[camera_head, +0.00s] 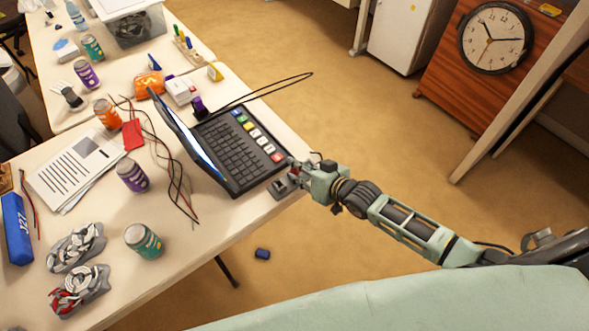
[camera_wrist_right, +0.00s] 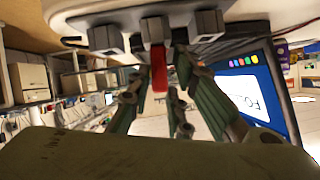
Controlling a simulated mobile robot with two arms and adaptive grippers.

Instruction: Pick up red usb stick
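The red usb stick (camera_wrist_right: 158,68) shows in the right wrist view as a narrow red piece, one end against a dark grey block (camera_wrist_right: 155,30). My right gripper (camera_wrist_right: 161,72) has its green-grey fingers on both sides of the stick. A gap shows between fingers and stick, so it looks open around it. In the head view the right gripper (camera_head: 292,178) is at the table's right edge, beside the laptop (camera_head: 228,150) and over small dark grey blocks (camera_head: 280,188). I cannot make out the stick there. My left gripper is not in view.
The table (camera_head: 205,235) holds cans, papers, cables and two grey-patterned objects left of the laptop. A thin black cable (camera_head: 275,88) arches behind the laptop. A small blue object (camera_head: 262,254) lies on the floor. The floor right of the table is mostly clear.

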